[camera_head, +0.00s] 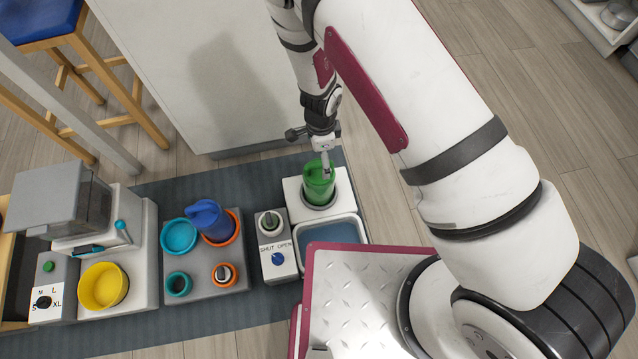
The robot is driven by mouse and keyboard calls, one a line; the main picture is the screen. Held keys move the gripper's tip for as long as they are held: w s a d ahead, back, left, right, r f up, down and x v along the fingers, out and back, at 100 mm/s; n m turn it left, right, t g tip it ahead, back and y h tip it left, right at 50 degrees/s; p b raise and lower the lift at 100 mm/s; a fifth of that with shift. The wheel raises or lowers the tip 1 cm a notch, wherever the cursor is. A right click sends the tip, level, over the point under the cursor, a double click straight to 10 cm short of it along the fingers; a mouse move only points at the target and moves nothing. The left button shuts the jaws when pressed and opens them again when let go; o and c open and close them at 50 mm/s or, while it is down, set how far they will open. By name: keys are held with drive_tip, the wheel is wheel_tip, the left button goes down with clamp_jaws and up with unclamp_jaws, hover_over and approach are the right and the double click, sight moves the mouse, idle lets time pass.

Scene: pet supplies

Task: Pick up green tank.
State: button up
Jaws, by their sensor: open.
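The green tank (319,186) stands upright in a round socket on a white base (345,204) at the right end of the mat. My gripper (326,168) points down at the top of the tank. A grey finger overlaps the tank's upper right rim; I cannot tell from this view whether it touches. The gripper is open, and its other finger is hard to make out.
A water basin (360,233) adjoins the white base. To the left are a SHUT/OPEN valve box (277,262), a grey block (203,279) with a blue pitcher (209,219), and a dispenser with a yellow bowl (103,287).

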sight(319, 171)
wheel_tip(319, 171, down, 8)
drive_tip(key=b, duration=0.2)
drive_tip(key=shift+r+b, duration=0.25)
drive_tip(key=shift+b, duration=0.15)
drive_tip(key=shift+w+a+f+b, duration=0.1)
drive_tip(key=shift+f+b, duration=0.7)
drive_tip(key=shift+f, duration=0.5)
drive_tip(key=shift+w+a+f+b, duration=0.1)
drive_tip(key=shift+f+b, duration=0.7)
drive_tip(key=shift+f, duration=0.5)
drive_tip(key=shift+r, duration=0.15)
drive_tip(key=c, duration=1.8)
